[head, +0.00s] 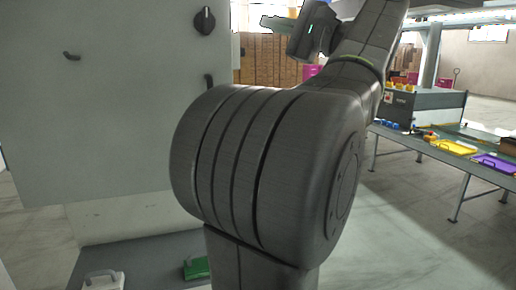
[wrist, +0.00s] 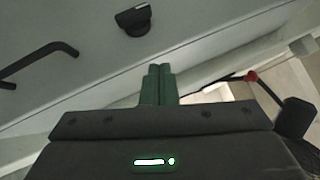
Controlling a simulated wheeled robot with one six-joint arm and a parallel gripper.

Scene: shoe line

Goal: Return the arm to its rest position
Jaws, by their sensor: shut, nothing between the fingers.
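My gripper (wrist: 159,70) shows in the wrist view with its two green fingers side by side, shut and empty. In front of it is a grey-white panel with a black rotary knob (wrist: 133,19) and a dark bent handle (wrist: 38,60). The fingers look apart from the panel, though the exact gap is hard to judge. In the head view my gripper (head: 272,22) is small at the top, right of the cabinet, partly cut off from clear view behind my raised arm. My large arm joint fills the middle of that view.
A pale cabinet (head: 110,120) with a knob (head: 204,21) and handles stands at left. Low at left lie a white-handled item (head: 103,280) and a green one (head: 196,268). At right is a long table (head: 470,165) with a yellow tray (head: 452,147), a purple tray (head: 496,163) and a grey machine (head: 425,104).

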